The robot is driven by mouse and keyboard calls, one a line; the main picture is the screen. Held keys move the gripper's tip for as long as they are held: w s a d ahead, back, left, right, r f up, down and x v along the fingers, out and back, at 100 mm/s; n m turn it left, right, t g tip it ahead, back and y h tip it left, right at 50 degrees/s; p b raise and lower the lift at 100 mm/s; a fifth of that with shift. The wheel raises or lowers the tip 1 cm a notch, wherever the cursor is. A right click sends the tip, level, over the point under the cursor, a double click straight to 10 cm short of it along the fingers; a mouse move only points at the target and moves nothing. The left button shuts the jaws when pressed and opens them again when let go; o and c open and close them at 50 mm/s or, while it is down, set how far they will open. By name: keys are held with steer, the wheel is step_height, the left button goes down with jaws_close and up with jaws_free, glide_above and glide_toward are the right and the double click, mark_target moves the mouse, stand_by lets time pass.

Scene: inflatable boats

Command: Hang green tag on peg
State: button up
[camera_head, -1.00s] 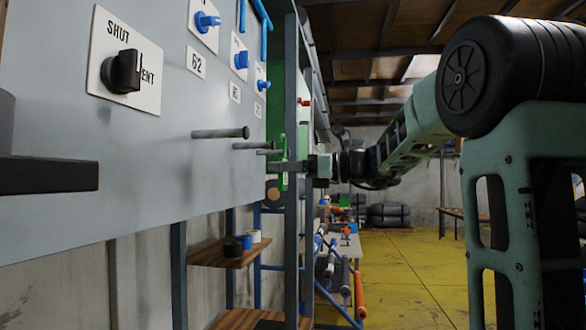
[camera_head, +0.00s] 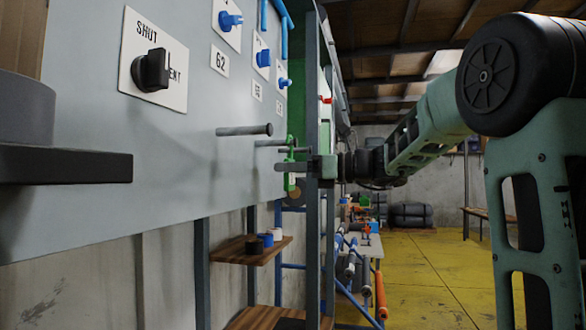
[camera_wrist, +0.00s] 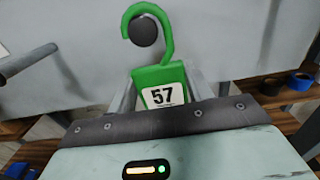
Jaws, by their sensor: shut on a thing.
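My gripper (camera_head: 292,167) is shut on the green tag (camera_head: 290,182), holding it upright beside the grey panel (camera_head: 160,170). In the wrist view the green tag (camera_wrist: 163,78) shows a white label reading 57 and an open hook on top. The hook curls around the round dark head of a peg (camera_wrist: 146,32). In the head view this peg (camera_head: 303,150) passes through the hook's height, and its end sticks out beyond the tag toward the room. I cannot tell whether the hook touches the peg.
Another peg (camera_head: 245,130) juts from the panel nearer the camera; it also shows in the wrist view (camera_wrist: 28,60). A wooden shelf (camera_head: 240,252) with tape rolls (camera_head: 266,239) sits below. The yellow floor (camera_head: 420,270) is open.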

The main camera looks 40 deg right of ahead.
steer(key=o, duration=1.1)
steer(key=shift+c, duration=0.2)
steer(key=b+v, duration=0.5)
steer(key=v, duration=1.2)
steer(key=shift+s+b, duration=0.2)
steer(key=shift+b, duration=0.2)
steer(key=shift+d, duration=0.15)
